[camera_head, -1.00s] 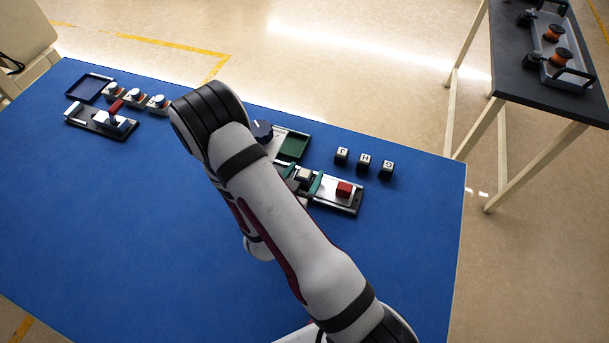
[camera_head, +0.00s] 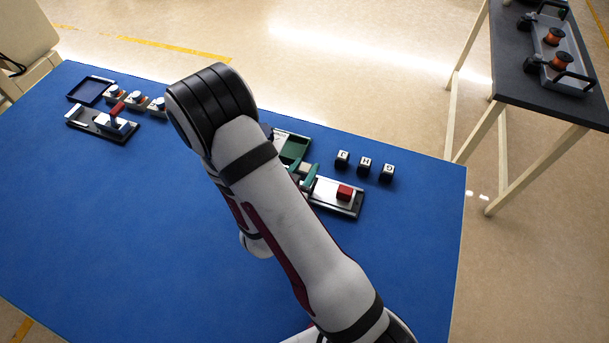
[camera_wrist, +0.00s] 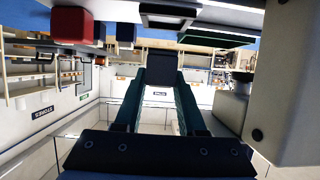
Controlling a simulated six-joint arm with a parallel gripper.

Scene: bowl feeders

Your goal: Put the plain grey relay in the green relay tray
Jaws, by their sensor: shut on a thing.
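My gripper (camera_wrist: 161,88) is shut on a plain dark grey block, the grey relay (camera_wrist: 161,68), between its two teal fingers in the wrist view. No marking shows on the relay's visible face. In the head view a teal finger of my gripper (camera_head: 309,176) shows beside my arm, close to the near right side of the green relay tray (camera_head: 295,148). My arm hides part of the tray and most of my gripper. The visible tray floor looks bare. The gap between relay and tray cannot be judged.
A red block (camera_head: 344,192) sits on a pale plate of a dark-based fixture right of my gripper. Three lettered dark cubes (camera_head: 364,165) stand behind it.

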